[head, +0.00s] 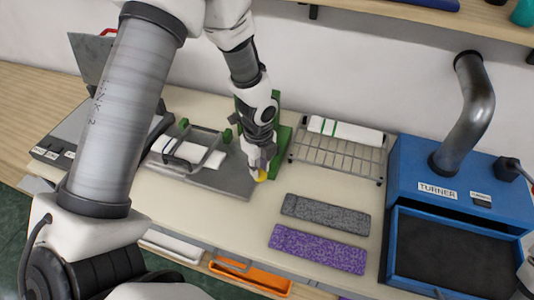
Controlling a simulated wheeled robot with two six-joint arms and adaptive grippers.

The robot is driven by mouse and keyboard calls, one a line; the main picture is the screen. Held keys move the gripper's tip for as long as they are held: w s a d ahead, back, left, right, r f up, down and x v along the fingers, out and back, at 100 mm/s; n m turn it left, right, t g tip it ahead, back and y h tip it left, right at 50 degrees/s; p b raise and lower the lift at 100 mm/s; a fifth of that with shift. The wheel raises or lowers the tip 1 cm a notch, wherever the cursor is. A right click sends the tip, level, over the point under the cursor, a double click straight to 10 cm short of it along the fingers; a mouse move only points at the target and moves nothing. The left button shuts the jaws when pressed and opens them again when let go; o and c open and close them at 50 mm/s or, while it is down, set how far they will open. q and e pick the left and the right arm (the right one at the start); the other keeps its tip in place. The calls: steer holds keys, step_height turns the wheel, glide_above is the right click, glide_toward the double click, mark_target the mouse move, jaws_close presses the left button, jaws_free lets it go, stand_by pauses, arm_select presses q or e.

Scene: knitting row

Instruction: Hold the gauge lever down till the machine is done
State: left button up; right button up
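A green upright device (286,137), which looks like the gauge, stands at the back of the table, mostly hidden behind my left arm. A small yellow knob (262,176), which looks like the lever's end, shows just under my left gripper (259,163). The gripper points down at the knob and appears to touch it. Its fingertips are small and partly hidden, so I cannot tell whether they are open or shut. The lever's shaft is hidden. My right gripper is out of the picture.
A grey plate with a green-handled frame (205,137) lies left of the gripper. A wire rack (338,155) stands behind grey (325,215) and purple (317,249) knitted strips. A blue machine labelled TURNER (460,205) fills the right. An orange tray (250,277) sits at the front edge.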

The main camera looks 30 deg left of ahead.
arm_select(q)
step_height(320, 180, up, 6)
steer(key=p, duration=0.5)
step_height(320, 180, up, 2)
steer(key=shift+s+r+p, duration=0.1)
steer(key=shift+p, duration=1)
